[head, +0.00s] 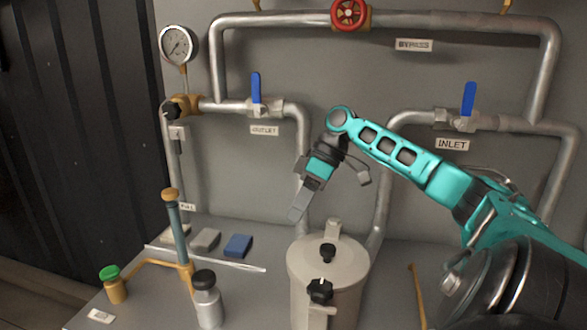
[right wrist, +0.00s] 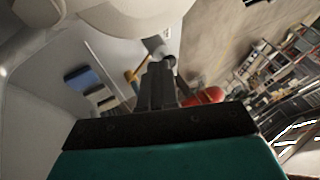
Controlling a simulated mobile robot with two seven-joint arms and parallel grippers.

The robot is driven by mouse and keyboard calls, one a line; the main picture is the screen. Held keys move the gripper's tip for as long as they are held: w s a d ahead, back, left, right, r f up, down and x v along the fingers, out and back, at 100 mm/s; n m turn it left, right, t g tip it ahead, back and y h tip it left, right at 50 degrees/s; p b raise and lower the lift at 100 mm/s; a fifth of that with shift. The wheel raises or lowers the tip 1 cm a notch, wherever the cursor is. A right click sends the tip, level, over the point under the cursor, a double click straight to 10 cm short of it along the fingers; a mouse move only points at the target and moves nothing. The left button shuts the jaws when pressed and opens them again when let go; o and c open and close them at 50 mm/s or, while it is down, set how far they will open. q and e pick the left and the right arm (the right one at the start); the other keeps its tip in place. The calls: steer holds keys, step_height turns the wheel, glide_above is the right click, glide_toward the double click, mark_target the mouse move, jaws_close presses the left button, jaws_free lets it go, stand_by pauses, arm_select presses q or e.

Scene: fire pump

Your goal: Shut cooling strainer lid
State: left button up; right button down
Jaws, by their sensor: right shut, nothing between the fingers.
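The cooling strainer is a light grey upright cylinder (head: 327,305) at the front middle of the bench. Its round lid (head: 302,258) lies flat across the top, with a black knob (head: 328,251) on it. A second black knob (head: 320,290) sits on a bracket at the front rim. My right gripper (head: 294,217) is shut and empty, above and behind the lid's left side, apart from it. Its shut fingers show in the right wrist view (right wrist: 158,80), with a pale rounded body, probably the strainer, above them. Whether the lid is fully seated cannot be told. My left gripper is not in view.
A grey bottle with a black cap (head: 207,300) and a brass-footed sight tube (head: 174,230) stand left of the strainer. Blue and grey blocks (head: 238,246) lie behind. Pipes with blue-handled outlet (head: 256,90) and inlet (head: 468,100) valves run along the wall.

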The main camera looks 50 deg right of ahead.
steer(key=w+d+r, duration=0.3)
steer(key=r, duration=0.3)
steer(key=shift+w, duration=0.2)
stand_by(0.4)
steer(key=shift+s+a, duration=0.1)
steer(key=shift+a, duration=0.05)
